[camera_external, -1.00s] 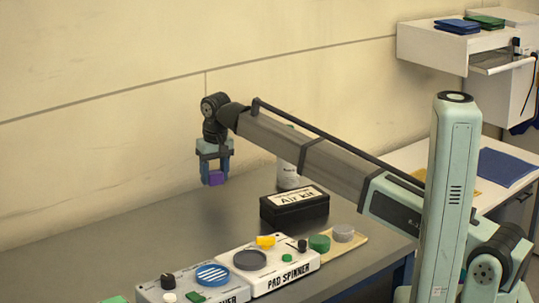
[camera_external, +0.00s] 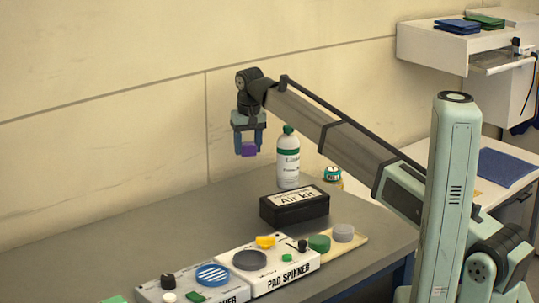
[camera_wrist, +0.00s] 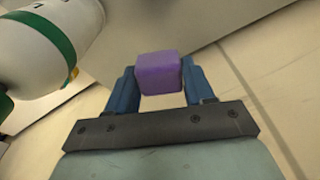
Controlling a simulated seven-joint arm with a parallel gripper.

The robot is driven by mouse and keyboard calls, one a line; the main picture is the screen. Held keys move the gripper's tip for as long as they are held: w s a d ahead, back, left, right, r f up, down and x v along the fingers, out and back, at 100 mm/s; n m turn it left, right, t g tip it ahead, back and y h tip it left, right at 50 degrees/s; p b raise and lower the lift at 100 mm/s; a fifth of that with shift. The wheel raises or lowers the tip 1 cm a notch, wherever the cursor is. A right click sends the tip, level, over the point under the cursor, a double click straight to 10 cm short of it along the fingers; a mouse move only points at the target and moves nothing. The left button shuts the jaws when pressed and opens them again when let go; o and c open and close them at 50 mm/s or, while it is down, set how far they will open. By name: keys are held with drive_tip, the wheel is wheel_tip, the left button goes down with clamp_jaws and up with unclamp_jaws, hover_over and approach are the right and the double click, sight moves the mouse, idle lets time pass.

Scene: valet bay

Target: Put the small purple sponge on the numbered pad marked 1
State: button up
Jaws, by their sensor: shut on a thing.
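The small purple sponge (camera_external: 249,151) is held between the blue fingers of my gripper (camera_external: 249,142), in the air above the grey bench. In the wrist view the sponge (camera_wrist: 158,74) shows as a purple block between the two fingertips of my gripper (camera_wrist: 157,82), which is shut on it. I cannot make out a numbered pad marked 1 in either view.
A white bottle with a green cap (camera_external: 288,160) stands right of my gripper. A black Air kit box (camera_external: 294,207) sits in front of it. The bench's left middle (camera_external: 150,245) is clear.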

drive_tip(key=w+d+f+m, duration=0.1)
drive_tip(key=w+d+m, duration=0.1)
drive_tip(key=w+d, duration=1)
drive_tip(key=m, duration=0.3)
hover_over(333, 169)
wheel_tip(333, 169, down, 2)
drive_tip(key=shift+h, duration=0.3)
drive_tip(key=shift+s+f, duration=0.15)
drive_tip(key=shift+f, duration=2.3)
drive_tip(key=shift+s+f, duration=0.1)
drive_tip(key=shift+f, duration=2.35)
drive_tip(key=shift+f, duration=0.15)
drive_tip(key=o, duration=1)
wheel_tip(333, 169, up, 12)
drive_tip(key=s, duration=0.1)
drive_tip(key=shift+s, duration=0.25)
